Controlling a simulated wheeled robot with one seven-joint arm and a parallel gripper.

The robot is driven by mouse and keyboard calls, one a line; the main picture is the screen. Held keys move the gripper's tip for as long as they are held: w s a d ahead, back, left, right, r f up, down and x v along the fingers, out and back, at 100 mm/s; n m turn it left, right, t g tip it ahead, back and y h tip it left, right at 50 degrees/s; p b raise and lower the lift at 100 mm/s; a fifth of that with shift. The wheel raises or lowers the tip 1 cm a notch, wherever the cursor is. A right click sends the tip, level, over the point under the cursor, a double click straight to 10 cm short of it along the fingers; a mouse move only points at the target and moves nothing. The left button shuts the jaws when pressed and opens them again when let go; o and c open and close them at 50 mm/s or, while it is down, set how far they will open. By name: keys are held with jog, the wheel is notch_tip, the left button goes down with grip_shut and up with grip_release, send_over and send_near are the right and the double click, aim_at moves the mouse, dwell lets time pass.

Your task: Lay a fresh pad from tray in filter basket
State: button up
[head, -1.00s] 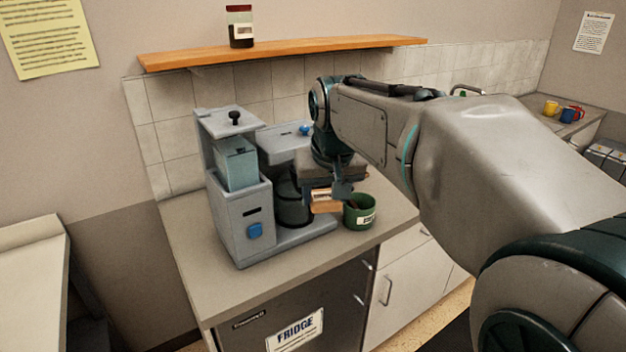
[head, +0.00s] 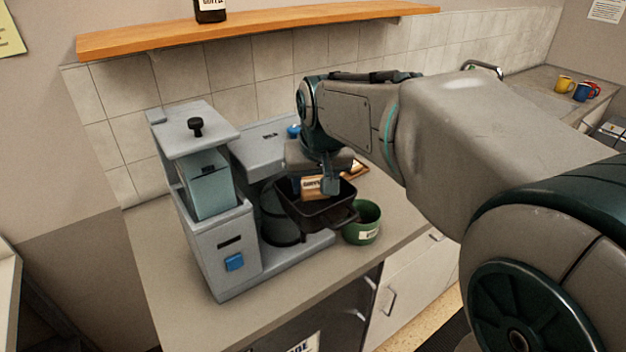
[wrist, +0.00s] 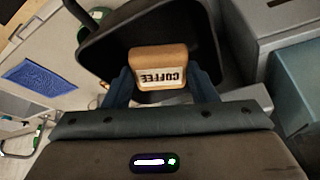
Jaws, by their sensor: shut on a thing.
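My gripper (head: 325,187) is shut on a tan coffee pad (head: 311,188), a small block with a white label. In the wrist view the pad (wrist: 158,62) sits between the two fingers, its label reading COFFEE upside down. The black filter basket (head: 318,214) stands out from the front of the grey coffee machine (head: 218,255), its handle toward the green cup. The pad is over the basket's opening; I cannot tell whether it touches the floor inside. The basket (wrist: 105,55) also shows around the pad in the wrist view. A brown edge, perhaps the tray (head: 357,172), shows behind my gripper.
A green cup (head: 362,224) stands on the counter right beside the basket. A wooden shelf (head: 250,30) with a jar (head: 210,10) runs above. The counter's left front (head: 160,290) is clear. Mugs (head: 573,88) stand far right.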

aim_at(315, 199)
jog(key=shift+f, duration=2.35)
jog(key=shift+f, duration=0.2)
jog(key=o, duration=0.7)
jog(key=shift+d, duration=0.1)
jog(key=shift+r, duration=0.2)
jog(key=a+v, duration=0.1)
jog(key=v, duration=1)
jog(key=s+d+f, duration=0.4)
jog(key=s, duration=0.1)
jog(key=s+d+f+m, duration=0.1)
jog(key=s+d+f, duration=0.4)
jog(key=s+d+f+m+g+h, duration=0.1)
jog(key=s+d+f, duration=0.3)
jog(key=s, duration=0.1)
jog(key=shift+d+f, duration=0.25)
jog(key=shift+d, duration=0.1)
